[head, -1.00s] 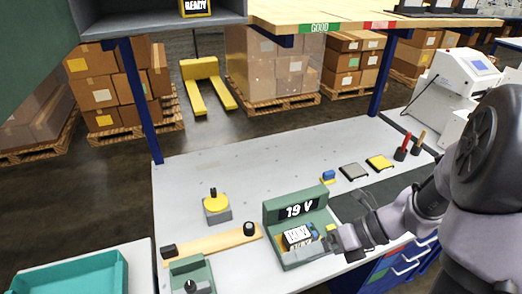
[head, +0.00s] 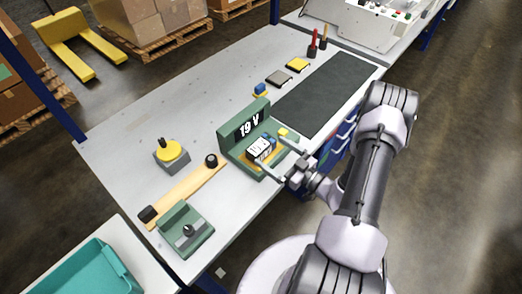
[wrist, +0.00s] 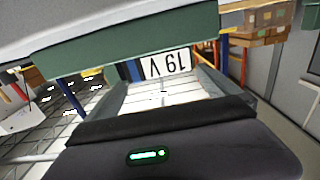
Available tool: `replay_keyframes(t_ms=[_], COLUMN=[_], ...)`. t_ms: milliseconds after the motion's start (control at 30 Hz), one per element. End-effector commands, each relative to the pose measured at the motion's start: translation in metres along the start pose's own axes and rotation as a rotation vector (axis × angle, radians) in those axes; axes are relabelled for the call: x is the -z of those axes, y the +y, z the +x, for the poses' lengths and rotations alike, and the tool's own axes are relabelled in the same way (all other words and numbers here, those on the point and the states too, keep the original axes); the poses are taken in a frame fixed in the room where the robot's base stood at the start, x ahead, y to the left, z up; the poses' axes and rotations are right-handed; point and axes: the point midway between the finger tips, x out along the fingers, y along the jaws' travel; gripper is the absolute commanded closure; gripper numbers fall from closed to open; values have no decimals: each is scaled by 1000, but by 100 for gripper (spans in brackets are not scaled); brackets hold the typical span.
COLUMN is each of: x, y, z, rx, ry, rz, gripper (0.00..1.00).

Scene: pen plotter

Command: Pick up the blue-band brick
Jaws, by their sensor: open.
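The blue-band brick (head: 260,150), with a white label and blue at one end, sits in the green stand (head: 232,146) with the "19 V" sign. My gripper (head: 273,158) is open at the stand's front right, its two fingers spread toward the brick. The brick's lower part is hidden.
A yellow knob on a grey base (head: 172,155), a wooden strip (head: 184,192) and a green fixture (head: 188,232) stand left of the stand. A teal tray (head: 88,270) is front left.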

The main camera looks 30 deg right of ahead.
Motion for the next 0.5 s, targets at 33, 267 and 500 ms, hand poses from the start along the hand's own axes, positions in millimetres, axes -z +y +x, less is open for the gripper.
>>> replay_keyframes(t_ms=[33,267,500], x=[0,-7,-3], y=[0,0,1], z=[3,43,57], rx=[0,5,0], ry=[0,1,0], rz=[-1,-2,1], gripper=[0,0,0])
